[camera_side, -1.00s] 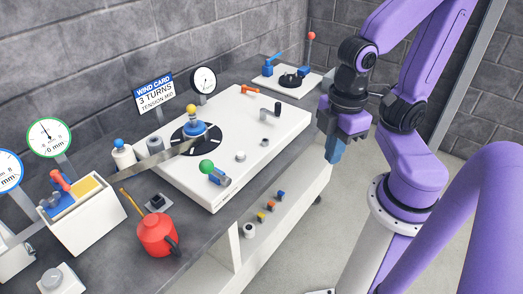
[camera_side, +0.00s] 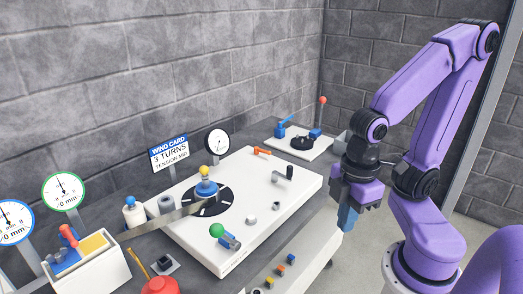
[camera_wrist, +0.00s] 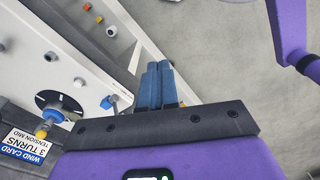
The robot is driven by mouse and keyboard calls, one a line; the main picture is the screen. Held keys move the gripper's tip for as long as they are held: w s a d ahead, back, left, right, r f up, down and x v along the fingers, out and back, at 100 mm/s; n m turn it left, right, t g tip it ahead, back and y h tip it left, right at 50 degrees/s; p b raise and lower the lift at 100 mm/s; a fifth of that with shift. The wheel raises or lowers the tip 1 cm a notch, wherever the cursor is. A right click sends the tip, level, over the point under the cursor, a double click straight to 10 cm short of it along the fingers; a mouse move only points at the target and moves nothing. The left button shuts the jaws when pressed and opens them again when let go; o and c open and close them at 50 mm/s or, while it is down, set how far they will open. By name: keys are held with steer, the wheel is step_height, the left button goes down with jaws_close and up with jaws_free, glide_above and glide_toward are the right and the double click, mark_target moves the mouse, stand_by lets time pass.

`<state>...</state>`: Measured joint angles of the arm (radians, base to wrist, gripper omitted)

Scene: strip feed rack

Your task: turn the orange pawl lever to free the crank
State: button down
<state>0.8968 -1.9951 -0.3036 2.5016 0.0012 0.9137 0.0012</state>
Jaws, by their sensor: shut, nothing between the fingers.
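My gripper (camera_side: 347,218) is shut and empty. It points down beyond the right edge of the plate, apart from the lever and the crank. In the wrist view my blue fingers (camera_wrist: 158,85) are together over the floor beside the plate. I cannot make out the orange lever in the wrist view.
On the plate are a dark disc with a yellow-topped blue hub (camera_side: 206,187) and a green-knobbed lever (camera_side: 218,231). A second white unit (camera_side: 297,145) with a red-tipped lever stands behind. A wind card (camera_side: 170,153) and a gauge (camera_side: 216,142) stand along the wall side.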

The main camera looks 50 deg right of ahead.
steer(key=w+d+m+t+h, duration=0.2)
steer(key=w+m, duration=0.5)
steer(key=w, duration=1.8)
steer(key=m+t+h, duration=0.2)
steer(key=m+h, duration=0.2)
steer(key=m, duration=0.3)
glide_toward(263, 152)
steer(key=f, duration=0.1)
steer(key=w+a+f, duration=0.1)
steer(key=f, duration=0.1)
steer(key=w+f, duration=0.1)
steer(key=f, duration=0.1)
steer(key=shift+w+a+f, duration=0.2)
steer(key=shift+a+f, duration=0.05)
steer(key=shift+s+d+f, duration=0.1)
steer(key=shift+d, duration=1.1)
steer(key=shift+d+f, duration=0.1)
steer(key=shift+d, duration=0.55)
